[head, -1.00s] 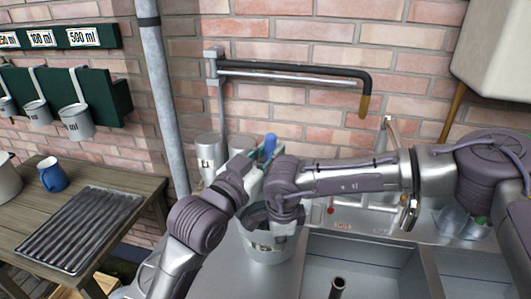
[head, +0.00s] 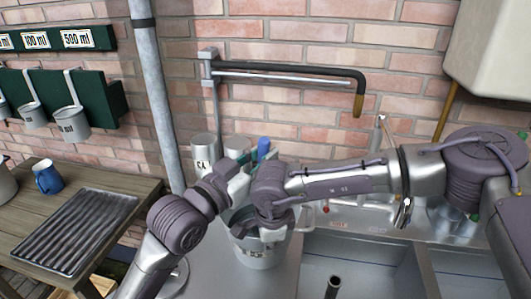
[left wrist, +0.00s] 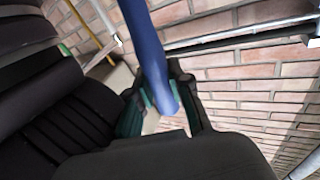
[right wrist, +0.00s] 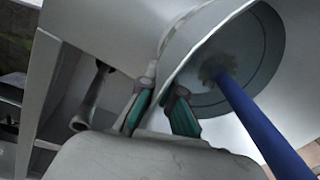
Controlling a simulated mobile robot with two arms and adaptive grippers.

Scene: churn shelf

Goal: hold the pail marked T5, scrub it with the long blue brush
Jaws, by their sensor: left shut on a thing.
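The grey metal pail (head: 262,252) stands on the counter left of the sink; no T5 mark can be read on it. My right gripper (right wrist: 161,112) is at the pail's rim, one finger on each side of the wall, with the fingers close together on it. The right wrist view looks into the pail (right wrist: 262,60). The long blue brush (right wrist: 262,130) reaches into it, its pale bristles near the inner wall. My left gripper (left wrist: 162,105) is shut on the brush's blue handle (left wrist: 147,45). In the head view the handle's top (head: 263,146) rises behind the grippers.
Pale containers (head: 204,150) stand behind the grippers against the wall. The sink basin (head: 365,268) is to the right, with a pipe standing in it. A wooden table (head: 120,215) at left carries a ribbed tray (head: 75,232) and a blue mug (head: 47,177).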

